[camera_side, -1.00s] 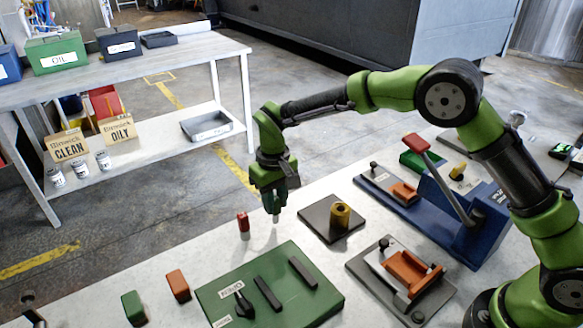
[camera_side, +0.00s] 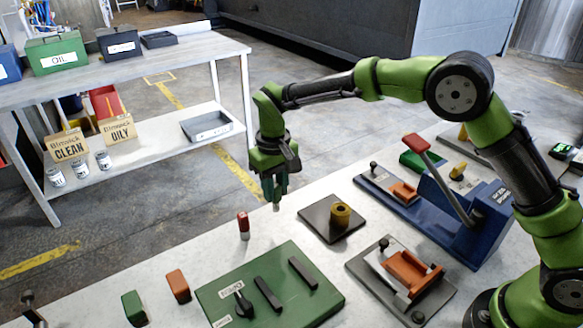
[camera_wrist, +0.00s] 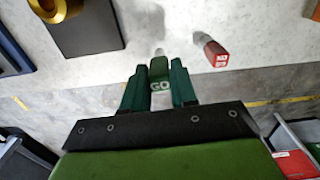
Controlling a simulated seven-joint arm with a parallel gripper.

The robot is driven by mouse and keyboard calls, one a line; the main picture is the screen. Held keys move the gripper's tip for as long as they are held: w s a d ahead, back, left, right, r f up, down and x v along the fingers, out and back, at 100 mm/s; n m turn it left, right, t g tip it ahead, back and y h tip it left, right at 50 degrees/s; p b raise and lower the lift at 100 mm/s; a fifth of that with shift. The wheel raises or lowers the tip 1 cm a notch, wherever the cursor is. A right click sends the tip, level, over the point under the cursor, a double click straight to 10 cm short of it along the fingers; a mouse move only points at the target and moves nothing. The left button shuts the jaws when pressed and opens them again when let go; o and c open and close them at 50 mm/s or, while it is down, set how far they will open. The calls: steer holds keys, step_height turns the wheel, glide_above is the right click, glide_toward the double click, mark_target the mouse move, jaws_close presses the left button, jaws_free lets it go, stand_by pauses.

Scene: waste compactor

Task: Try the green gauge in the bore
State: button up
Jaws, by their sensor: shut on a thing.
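My gripper (camera_side: 273,190) is shut on the green gauge (camera_wrist: 159,70), marked "GO" in the wrist view. The gauge hangs upright between the fingers above the pale bench, its grey tip clear of the surface. A brass ring (camera_side: 341,213) with the bore stands on a dark square plate (camera_side: 318,222), to the right of my gripper in the side view. The ring (camera_wrist: 62,8) shows at the upper left of the wrist view, partly cut off. The red gauge (camera_side: 243,227), marked "NO GO" in the wrist view (camera_wrist: 213,53), stands upright on the bench, left of my gripper.
A green panel (camera_side: 325,298) with a knob and dark bars lies at the front. An orange block (camera_side: 178,286) and a green block (camera_side: 134,308) stand left of it. A blue lever press (camera_side: 460,240) and an orange fixture (camera_side: 412,272) stand to the right.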

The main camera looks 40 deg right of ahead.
steer(key=s+d+r+m, duration=0.1)
steer(key=s+d+r, duration=0.4)
steer(key=d+r, duration=0.4)
steer(key=s+d+f+n, duration=0.1)
steer(key=s+d+f, duration=0.2)
steer(key=f, duration=0.4)
steer(key=shift+s+f, duration=0.3)
steer(key=shift+f, duration=0.1)
steer(key=shift+d+f, duration=0.1)
steer(key=shift+f, duration=1.8)
stand_by(2.8)
steer(key=shift+r, duration=0.2)
steer(key=shift+r, duration=1.15)
